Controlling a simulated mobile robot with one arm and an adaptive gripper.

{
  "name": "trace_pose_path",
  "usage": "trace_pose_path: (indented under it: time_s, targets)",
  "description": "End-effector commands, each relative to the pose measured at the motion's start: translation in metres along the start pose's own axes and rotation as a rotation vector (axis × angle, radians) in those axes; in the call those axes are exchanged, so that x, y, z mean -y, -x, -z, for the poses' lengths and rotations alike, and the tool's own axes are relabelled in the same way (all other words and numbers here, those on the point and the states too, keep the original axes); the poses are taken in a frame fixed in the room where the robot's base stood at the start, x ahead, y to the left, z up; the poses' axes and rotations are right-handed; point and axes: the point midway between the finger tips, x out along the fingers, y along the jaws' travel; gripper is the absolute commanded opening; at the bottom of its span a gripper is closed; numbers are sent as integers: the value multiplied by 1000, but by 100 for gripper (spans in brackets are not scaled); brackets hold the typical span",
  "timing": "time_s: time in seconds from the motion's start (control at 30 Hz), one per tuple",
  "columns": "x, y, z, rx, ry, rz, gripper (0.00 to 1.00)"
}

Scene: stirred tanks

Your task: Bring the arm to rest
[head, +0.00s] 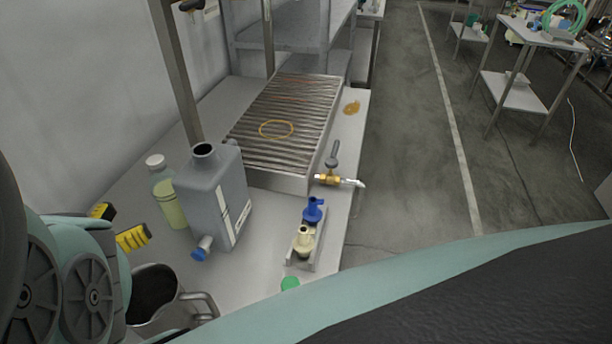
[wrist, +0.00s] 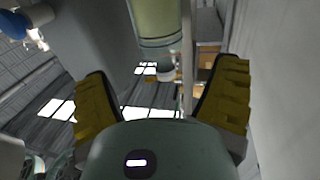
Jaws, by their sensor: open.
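My gripper (head: 118,224) is at the lower left of the head view, with its two yellow fingertips apart and nothing visible between them. In the wrist view my gripper (wrist: 160,96) has its fingers spread wide to either side. A clear bottle of yellow-green liquid with a white cap (head: 168,197) stands on the bench just beyond the fingertips. The bottle (wrist: 157,25) also shows at the top of the wrist view, inverted, cap downward in the picture. Whether a fingertip touches it cannot be told.
A grey jerrycan (head: 212,195) with a blue tap stands right of the bottle. A metal jug (head: 155,290) is near my arm. A slatted rack (head: 285,120), a brass valve (head: 335,180) and a small tray (head: 303,253) with fittings are on the bench. Open floor (head: 420,130) lies to the right.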

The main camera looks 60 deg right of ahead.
Motion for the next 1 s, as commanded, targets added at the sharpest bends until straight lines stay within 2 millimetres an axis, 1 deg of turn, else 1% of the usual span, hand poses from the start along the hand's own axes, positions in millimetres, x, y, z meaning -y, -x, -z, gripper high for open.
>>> trace_pose_path:
  time_s: [0.03,0.1,0.2,0.7,0.83,1.0]
  targets:
    - [0,6,-1,0,0,2,86]
    - [0,11,0,-1,0,1,86]
    - [0,14,0,-1,-1,0,86]
    - [0,14,1,-4,-10,-2,86]
    - [-4,14,5,-29,-74,-9,86]
    - [-14,9,21,-125,-234,-11,86]
